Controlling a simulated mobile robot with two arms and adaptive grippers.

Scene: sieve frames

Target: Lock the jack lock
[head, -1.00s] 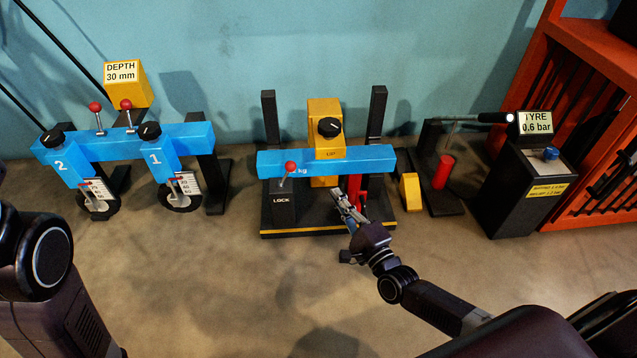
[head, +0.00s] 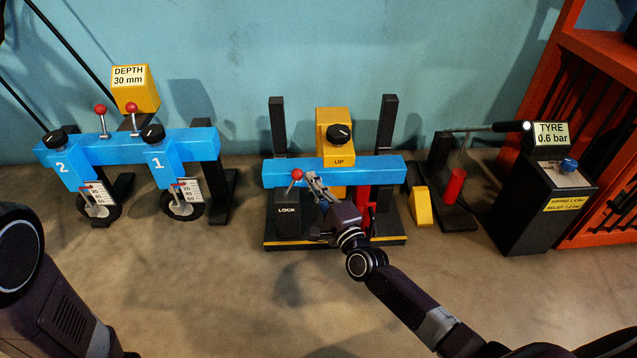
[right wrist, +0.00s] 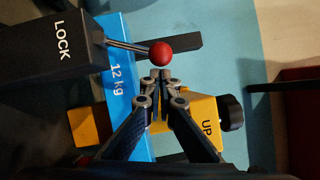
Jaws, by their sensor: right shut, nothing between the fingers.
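The jack lock is a black block marked LOCK (head: 287,222) at the left of the jack's base. Its short metal lever ends in a red ball (head: 297,174) and leans toward the upper right in the head view. In the right wrist view the red ball (right wrist: 161,53) lies just beyond my fingertips; I cannot tell whether they touch. My right gripper (head: 311,177) is shut and empty, beside the ball on its right. Its fingertips also show in the right wrist view (right wrist: 160,76). My left arm shows at the left edge, but its gripper is out of view.
Behind the lock runs a blue beam (head: 385,171) marked 12 kg, with a yellow UP housing (head: 339,158) above it. A red jack part (head: 364,208) stands right of my gripper. A tyre stand (head: 520,215) is at right, depth gauges (head: 125,147) at left. The front floor is clear.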

